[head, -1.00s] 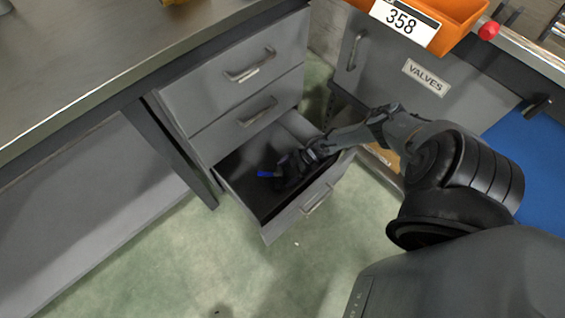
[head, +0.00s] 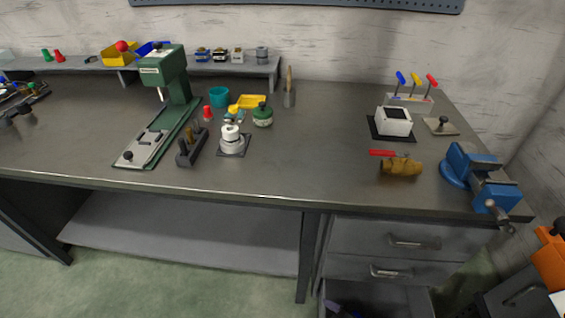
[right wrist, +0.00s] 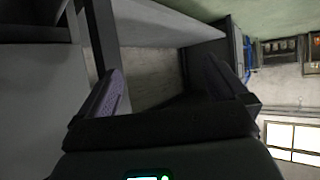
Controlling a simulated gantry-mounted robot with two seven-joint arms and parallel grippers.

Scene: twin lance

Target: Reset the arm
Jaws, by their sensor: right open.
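My right arm is out of the head view. My right gripper (right wrist: 162,78) shows in the right wrist view, its two dark fingers spread wide with nothing between them. Beyond the fingers are grey bench and panel surfaces, turned sideways. My left gripper is in neither view. The open bottom drawer (head: 390,298) shows at the lower edge of the head view, with a dark item with blue on it (head: 338,308) at its left side, partly cut off.
The workbench (head: 290,160) carries a green press (head: 172,85), a white-topped fixture (head: 232,140), a brass part (head: 402,167), a red-handled tool (head: 385,153) and a blue vise (head: 478,178). An orange bin (head: 551,258) stands at lower right. The bench middle is mostly clear.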

